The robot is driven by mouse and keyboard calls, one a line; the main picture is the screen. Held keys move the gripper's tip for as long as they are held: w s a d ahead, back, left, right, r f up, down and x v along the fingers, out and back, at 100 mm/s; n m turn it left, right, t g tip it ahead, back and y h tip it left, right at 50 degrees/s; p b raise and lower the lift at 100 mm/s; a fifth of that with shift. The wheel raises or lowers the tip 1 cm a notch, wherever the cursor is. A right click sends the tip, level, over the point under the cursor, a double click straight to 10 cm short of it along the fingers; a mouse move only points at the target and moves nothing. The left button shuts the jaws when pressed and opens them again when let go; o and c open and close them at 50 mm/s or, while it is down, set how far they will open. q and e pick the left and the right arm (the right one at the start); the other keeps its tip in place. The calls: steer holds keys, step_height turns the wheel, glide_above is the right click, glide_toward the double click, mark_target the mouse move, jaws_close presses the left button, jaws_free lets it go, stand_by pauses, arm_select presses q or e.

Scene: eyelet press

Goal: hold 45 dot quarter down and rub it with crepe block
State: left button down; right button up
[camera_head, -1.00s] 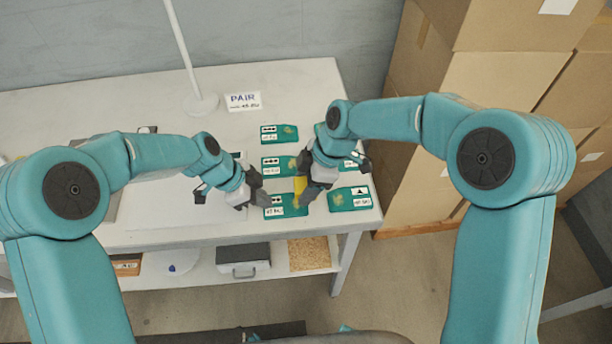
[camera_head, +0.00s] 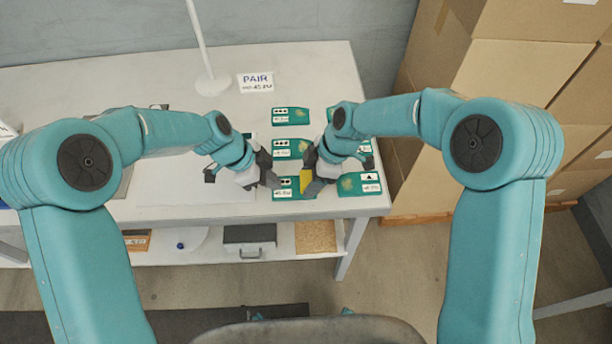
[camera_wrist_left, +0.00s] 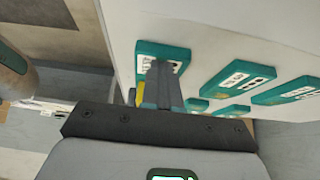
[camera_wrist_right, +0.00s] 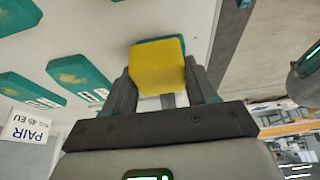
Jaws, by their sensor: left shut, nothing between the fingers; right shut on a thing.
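The quarter under my grippers is a teal piece (camera_head: 291,194) with a white label at the front left of the group; the label's size and dots are partly covered. It also shows in the left wrist view (camera_wrist_left: 176,55). My left gripper (camera_head: 275,183) is shut and empty, its tips over the labelled end, apparently touching it. My right gripper (camera_head: 308,186) is shut on the yellow crepe block (camera_wrist_right: 157,66), holding it over the other end of the same quarter. Whether the block touches the quarter is hard to tell.
Other labelled teal quarters with tan smudges lie close by: one to the right (camera_head: 360,184), others behind (camera_head: 292,148). A PAIR sign (camera_head: 255,82) and a white post (camera_head: 207,60) stand at the back. Cardboard boxes (camera_head: 515,90) are stacked right of the table.

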arm_select(q)
steer(key=shift+s+f, duration=0.15)
steer(key=shift+f, duration=0.1)
arm_select(e)
steer(key=shift+d, duration=0.45)
steer(key=shift+a, duration=1.7)
steer(key=shift+d+r, duration=0.1)
steer(key=shift+r, duration=3.95)
arm_select(q)
steer(key=shift+r, duration=0.1)
steer(key=shift+w+r+p, duration=0.25)
steer(key=shift+r+p, duration=0.1)
steer(key=shift+r, duration=0.3)
arm_select(e)
steer(key=shift+w+r, duration=0.15)
steer(key=shift+r, duration=0.05)
arm_select(q)
step_height(320, 180, up, 3)
steer(key=shift+s+f+p, duration=0.1)
steer(key=shift+f+p, duration=0.1)
steer(key=shift+p, duration=0.2)
arm_select(e)
steer(key=shift+r, duration=0.55)
arm_select(q)
steer(key=shift+r, duration=0.6)
arm_select(e)
steer(key=shift+r, duration=0.2)
arm_select(q)
steer(key=shift+r, duration=0.15)
